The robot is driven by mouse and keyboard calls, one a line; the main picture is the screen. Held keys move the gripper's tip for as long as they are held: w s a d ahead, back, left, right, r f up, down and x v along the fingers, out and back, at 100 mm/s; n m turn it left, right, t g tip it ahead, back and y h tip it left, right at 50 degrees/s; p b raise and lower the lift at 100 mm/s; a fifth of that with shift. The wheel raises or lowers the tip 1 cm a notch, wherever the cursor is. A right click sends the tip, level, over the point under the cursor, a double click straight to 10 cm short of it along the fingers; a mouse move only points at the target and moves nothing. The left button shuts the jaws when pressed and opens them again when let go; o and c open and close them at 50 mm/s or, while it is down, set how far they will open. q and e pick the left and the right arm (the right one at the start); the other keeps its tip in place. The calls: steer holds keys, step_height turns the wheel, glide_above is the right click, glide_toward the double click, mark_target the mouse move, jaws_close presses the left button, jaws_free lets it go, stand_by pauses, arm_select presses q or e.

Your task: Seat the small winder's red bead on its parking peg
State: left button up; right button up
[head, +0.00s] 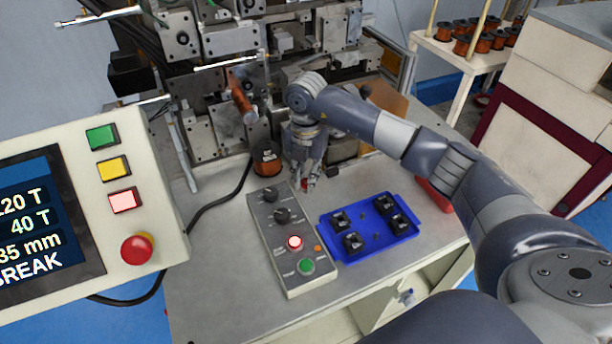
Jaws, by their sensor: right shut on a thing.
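My right gripper (307,181) points down over the bench, just behind the grey control box. It is shut on a small red thing (304,184), which looks like the red bead and shows only in part between the fingertips. The parking peg cannot be made out; the gripper and arm may cover it. The winding machine (215,135) stands behind, partly hidden by my right arm. My left gripper is not in view.
The grey control box (290,240) with knobs and buttons is close in front of the gripper. A blue tray (362,254) with several black parts lies to its right. A copper spool (267,158) stands to its left. A display panel (164,185) fills the left side.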

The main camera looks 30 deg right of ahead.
steer(key=shift+f, duration=0.3)
steer(key=shift+r, duration=0.35)
steer(key=shift+f, duration=0.2)
stand_by(0.4)
steer(key=shift+f, duration=0.15)
steer(key=shift+r, duration=0.35)
stand_by(0.3)
steer(key=shift+f, duration=0.35)
steer(key=shift+r, duration=0.15)
